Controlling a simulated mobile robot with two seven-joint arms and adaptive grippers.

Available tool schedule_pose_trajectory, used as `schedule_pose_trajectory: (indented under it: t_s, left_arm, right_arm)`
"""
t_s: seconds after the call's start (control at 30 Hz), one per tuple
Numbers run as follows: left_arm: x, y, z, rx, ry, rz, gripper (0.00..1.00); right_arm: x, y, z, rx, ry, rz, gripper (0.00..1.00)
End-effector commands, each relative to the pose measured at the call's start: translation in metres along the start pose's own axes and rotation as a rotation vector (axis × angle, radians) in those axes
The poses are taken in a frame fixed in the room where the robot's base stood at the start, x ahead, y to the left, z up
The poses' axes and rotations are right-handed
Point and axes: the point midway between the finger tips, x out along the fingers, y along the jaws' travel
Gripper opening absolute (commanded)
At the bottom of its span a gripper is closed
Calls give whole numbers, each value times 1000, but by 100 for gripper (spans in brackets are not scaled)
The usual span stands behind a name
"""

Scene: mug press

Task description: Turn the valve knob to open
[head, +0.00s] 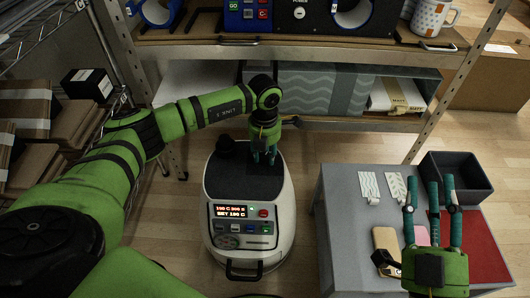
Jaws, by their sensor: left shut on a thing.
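A white machine (281,215) with a dark top stands on the floor in the middle of the head view. It has a red-lit display and buttons on its front panel. My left gripper (264,159) points down over the far right part of its top, with its teal fingers shut on the valve knob. The knob is mostly hidden by the fingers, and I cannot tell how far it is turned. A black round cap (226,147) sits on the machine left of the fingers. My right gripper (431,182) is open and empty over the grey table.
A shelf (300,44) with blue devices and a mug (433,18) stands behind. Cartons (25,105) are at left.

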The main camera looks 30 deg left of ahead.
Motion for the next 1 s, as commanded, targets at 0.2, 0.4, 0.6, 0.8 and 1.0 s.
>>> schedule_pose_trajectory:
  t_s: [0.2,0.4,0.6,0.8,1.0]
  left_arm:
    - [5,-2,-7,5,24,-4,2]
    - [4,-2,-6,3,20,-3,58]
    - [2,-1,-3,1,13,-2,58]
    - [-12,0,-2,-1,7,-2,58]
    - [-53,0,-1,1,6,-1,58]
  right_arm:
    - [0,0,0,0,-1,0,40]
    - [0,0,0,-1,0,0,40]
    - [0,0,0,0,0,1,40]
    - [0,0,0,1,0,1,40]
    - [0,0,0,0,1,1,40]
